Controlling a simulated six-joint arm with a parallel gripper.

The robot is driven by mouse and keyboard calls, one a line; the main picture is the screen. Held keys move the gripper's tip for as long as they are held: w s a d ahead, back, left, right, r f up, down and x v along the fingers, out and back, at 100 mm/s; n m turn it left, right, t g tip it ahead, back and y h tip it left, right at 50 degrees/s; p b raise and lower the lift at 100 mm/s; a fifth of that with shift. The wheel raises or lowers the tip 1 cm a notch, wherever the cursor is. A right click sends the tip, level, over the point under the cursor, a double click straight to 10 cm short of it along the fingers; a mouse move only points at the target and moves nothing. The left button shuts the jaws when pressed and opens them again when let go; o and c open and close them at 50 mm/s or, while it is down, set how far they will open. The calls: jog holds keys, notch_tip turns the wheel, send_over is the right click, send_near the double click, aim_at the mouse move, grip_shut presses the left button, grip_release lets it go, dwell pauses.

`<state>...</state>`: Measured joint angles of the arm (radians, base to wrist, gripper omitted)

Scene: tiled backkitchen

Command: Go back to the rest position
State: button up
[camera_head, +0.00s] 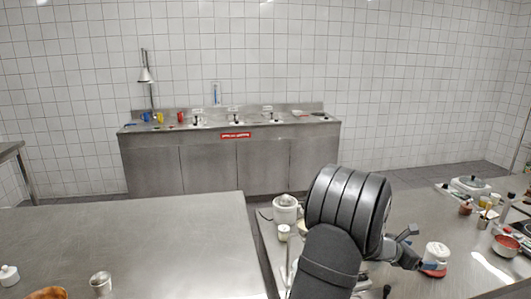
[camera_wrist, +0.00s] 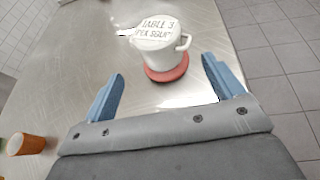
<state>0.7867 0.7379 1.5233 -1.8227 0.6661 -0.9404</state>
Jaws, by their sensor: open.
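My gripper (camera_head: 424,264) is at the end of my dark arm, low over the metal table on the right side of the head view. In the wrist view its two blue fingers (camera_wrist: 163,68) stand wide apart with nothing between them. A white handled mug (camera_wrist: 158,45) with a lid or label reading "TABLE 3 PEA SOUP" stands upright on a round red coaster (camera_wrist: 167,73), just beyond the fingertips. In the head view the white mug (camera_head: 436,251) and red coaster (camera_head: 436,272) show beside the gripper.
A white appliance (camera_head: 286,209) and white jar (camera_head: 283,232) stand behind my arm. Several pots and jars crowd the right, including a red-filled bowl (camera_head: 505,245). The left table (camera_head: 170,245) is mostly bare.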

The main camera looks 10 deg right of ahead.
jog(key=x, duration=1)
jog(key=shift+f, duration=0.1)
notch_tip(320, 180, up, 4)
jog(key=shift+a+f, duration=0.1)
jog(key=s+r, duration=0.7)
jog(key=s, duration=0.4)
send_over(443, 247)
jog(key=w, duration=0.4)
notch_tip(443, 247, down, 2)
jog(key=w+f, duration=0.2)
jog(key=w, duration=0.1)
jog(key=w+a+f, duration=0.1)
jog(key=w+f, duration=0.1)
jog(key=w, duration=0.1)
jog(key=w+a+f, duration=0.1)
jog(key=w+f, duration=0.1)
jog(key=w, duration=0.1)
jog(key=shift+w+f, duration=0.25)
jog(key=shift+w, duration=0.15)
jog(key=f, duration=0.1)
jog(key=w+f, duration=0.1)
jog(key=f, duration=0.1)
jog(key=shift+w+a, duration=0.1)
jog(key=shift+f, duration=0.55)
